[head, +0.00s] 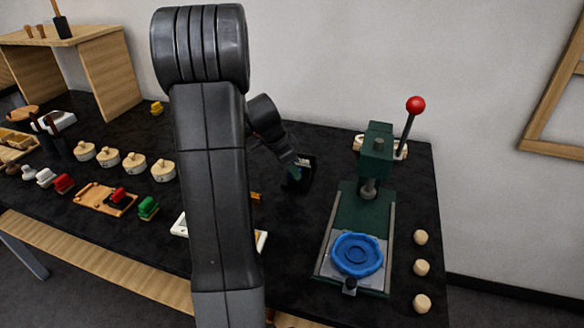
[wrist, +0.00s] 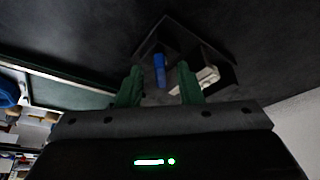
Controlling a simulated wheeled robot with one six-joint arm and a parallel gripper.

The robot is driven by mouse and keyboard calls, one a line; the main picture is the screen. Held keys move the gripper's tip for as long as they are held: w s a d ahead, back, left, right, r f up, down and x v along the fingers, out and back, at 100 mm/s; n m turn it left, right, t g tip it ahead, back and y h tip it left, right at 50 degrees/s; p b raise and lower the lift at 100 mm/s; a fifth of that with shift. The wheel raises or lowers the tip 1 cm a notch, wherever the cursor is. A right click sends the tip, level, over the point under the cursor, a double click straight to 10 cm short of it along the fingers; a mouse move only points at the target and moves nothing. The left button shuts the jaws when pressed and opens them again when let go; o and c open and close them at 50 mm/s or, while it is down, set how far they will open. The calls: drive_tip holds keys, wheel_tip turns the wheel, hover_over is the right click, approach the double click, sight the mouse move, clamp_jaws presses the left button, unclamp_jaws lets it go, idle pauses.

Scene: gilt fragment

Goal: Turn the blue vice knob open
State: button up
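The blue round knob-like piece (head: 357,254) sits on the front plate of the green press (head: 352,212), at the right of the table. A blue edge, probably the same piece, shows at the far left of the wrist view (wrist: 8,94). My gripper (head: 296,172) is left of and behind it, apart from it, by a small black box (head: 308,172). In the wrist view my gripper (wrist: 160,88) has its two green fingers apart with nothing between them. The box (wrist: 222,68) beyond them holds a blue item (wrist: 160,70) and a whitish item (wrist: 207,77).
A lever with a red ball (head: 415,105) rises from the press. Several round wooden pieces (head: 421,268) line the table's right edge. Stamps and a wooden tray (head: 92,198) stand at the left. My arm hides the table's middle. Bare black table lies between box and press.

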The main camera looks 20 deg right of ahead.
drive_tip(key=shift+c, duration=0.2)
clamp_jaws()
drive_tip(key=shift+f+n+b, duration=0.1)
drive_tip(key=shift+n+b, duration=0.2)
drive_tip(key=shift+b, duration=0.2)
drive_tip(key=shift+n+t+b, duration=0.5)
drive_tip(key=shift+n+b, duration=0.4)
drive_tip(key=shift+b, duration=0.05)
drive_tip(key=shift+s+d+n+t+y+b, duration=0.15)
drive_tip(key=shift+n+t+b, duration=0.15)
drive_tip(key=shift+n, duration=0.65)
drive_tip(key=shift+s+n+t+y+b, duration=0.15)
drive_tip(key=shift+n+t+b, duration=0.15)
drive_tip(key=shift+n, duration=0.65)
drive_tip(key=shift+w, duration=0.1)
drive_tip(key=shift+o, duration=0.2)
unclamp_jaws()
